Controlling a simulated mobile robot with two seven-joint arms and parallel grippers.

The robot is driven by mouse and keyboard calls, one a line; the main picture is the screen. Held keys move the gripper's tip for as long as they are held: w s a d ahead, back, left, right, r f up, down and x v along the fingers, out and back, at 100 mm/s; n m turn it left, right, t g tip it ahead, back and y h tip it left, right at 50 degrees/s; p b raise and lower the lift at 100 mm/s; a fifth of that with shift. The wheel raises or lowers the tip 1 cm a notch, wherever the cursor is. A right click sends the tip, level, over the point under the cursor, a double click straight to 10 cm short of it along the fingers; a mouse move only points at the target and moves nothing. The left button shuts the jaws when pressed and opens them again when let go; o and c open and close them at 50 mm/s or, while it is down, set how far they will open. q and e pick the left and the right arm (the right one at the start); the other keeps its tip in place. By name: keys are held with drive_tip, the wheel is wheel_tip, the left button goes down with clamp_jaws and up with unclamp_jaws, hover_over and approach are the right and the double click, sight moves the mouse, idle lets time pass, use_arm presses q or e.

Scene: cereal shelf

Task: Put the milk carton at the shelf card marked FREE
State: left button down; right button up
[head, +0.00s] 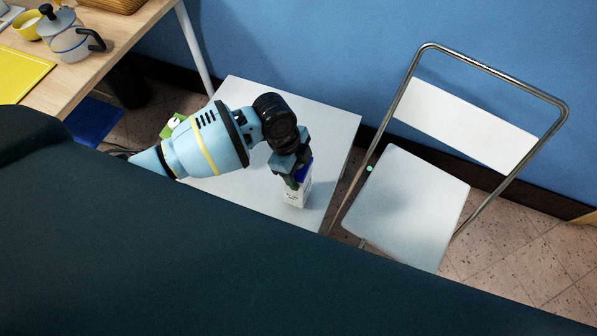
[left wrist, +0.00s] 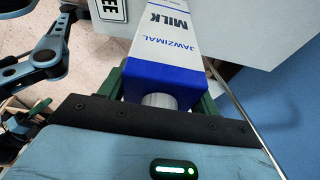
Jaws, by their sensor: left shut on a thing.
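The milk carton (head: 297,195) is white with a blue top. In the left wrist view the carton (left wrist: 163,50) shows MILK and JAWZIMAL lettering, its blue end and a white cap nearest the camera. My left gripper (head: 293,177) is shut on the carton near its blue end; green fingers flank it in the left wrist view (left wrist: 162,92). In the head view the carton appears against the white top at its near right part. Whether its base touches anything cannot be told. A card (left wrist: 110,9) showing only "EE" is at the top left of the wrist view.
The white top (head: 335,130) is mostly bare right of my arm. A small green object (head: 172,126) is behind my arm. A white folding chair (head: 405,205) stands to the right. A wooden table (head: 100,55) with a pot (head: 68,38) is at upper left.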

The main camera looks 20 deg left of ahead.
use_arm(q)
wheel_tip(320, 180, down, 2)
drive_tip(key=shift+f, duration=0.25)
drive_tip(key=shift+c, duration=1.6)
unclamp_jaws()
drive_tip(key=shift+s, duration=0.1)
